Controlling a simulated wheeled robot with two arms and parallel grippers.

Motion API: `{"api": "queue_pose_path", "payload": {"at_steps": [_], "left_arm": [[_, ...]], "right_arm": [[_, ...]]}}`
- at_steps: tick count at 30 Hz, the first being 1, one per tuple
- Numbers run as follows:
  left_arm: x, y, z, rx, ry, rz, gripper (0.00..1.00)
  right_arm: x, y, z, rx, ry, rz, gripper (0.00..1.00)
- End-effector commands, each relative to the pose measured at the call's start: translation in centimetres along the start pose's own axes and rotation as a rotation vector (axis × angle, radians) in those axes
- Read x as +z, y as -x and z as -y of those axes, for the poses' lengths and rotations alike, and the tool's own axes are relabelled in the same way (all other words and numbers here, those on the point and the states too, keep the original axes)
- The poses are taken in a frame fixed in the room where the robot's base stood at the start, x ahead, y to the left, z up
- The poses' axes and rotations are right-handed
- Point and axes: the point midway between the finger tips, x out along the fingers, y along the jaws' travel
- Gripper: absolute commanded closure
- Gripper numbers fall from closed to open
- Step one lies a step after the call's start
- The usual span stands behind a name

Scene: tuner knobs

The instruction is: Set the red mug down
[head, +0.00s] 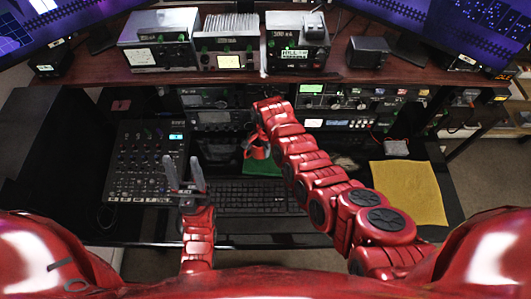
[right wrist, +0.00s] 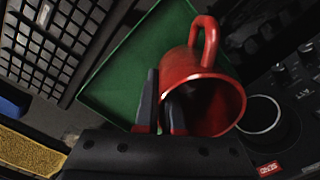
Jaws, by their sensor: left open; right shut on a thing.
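The red mug (head: 257,151) shows beside the end of my right arm in the head view. In the right wrist view the mug (right wrist: 229,104) is tilted, with its mouth toward the camera and its handle at the top. My right gripper (right wrist: 162,100) is shut on the mug's wall, one finger inside the mouth and one outside. Behind the mug is a flat green mat or tray (right wrist: 128,75), which also shows in the head view (head: 262,169). I cannot tell whether mug and green surface touch. My left gripper (head: 183,170) is open and empty, left of the keyboard.
A keyboard (head: 250,195) lies in front of the green surface. A mixer panel (head: 140,160) stands left, a yellow cloth (head: 408,190) lies right. Radio gear (head: 345,97) lines the back under a wooden shelf (head: 345,70). A round, pale-rimmed opening (right wrist: 261,114) is beside the mug in the wrist view.

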Motion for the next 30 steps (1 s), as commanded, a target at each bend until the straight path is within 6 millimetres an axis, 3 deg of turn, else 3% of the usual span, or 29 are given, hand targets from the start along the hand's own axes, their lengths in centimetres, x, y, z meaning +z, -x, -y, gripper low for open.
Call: {"api": "queue_pose_path", "payload": {"at_steps": [7, 22, 27, 30], "left_arm": [[0.0, -0.1, 0.0, 0.0, 0.0, 0.0, 0.5], [0.1, 0.3, 0.0, 0.0, 0.0, 0.0, 0.5], [0.0, 0.2, 0.0, 0.0, 0.0, 0.0, 0.5], [0.0, 0.2, 0.0, 0.0, 0.0, 0.0, 0.5]], "right_arm": [[0.0, -1.9, 0.0, 0.002, 0.002, 0.0, 1.0], [0.0, -2.6, 0.0, -0.002, -0.002, 0.0, 1.0], [0.0, -2.5, 0.0, -0.001, -0.001, 0.0, 0.67], [0.0, -2.5, 0.0, -0.001, -0.001, 0.0, 0.64]]}}
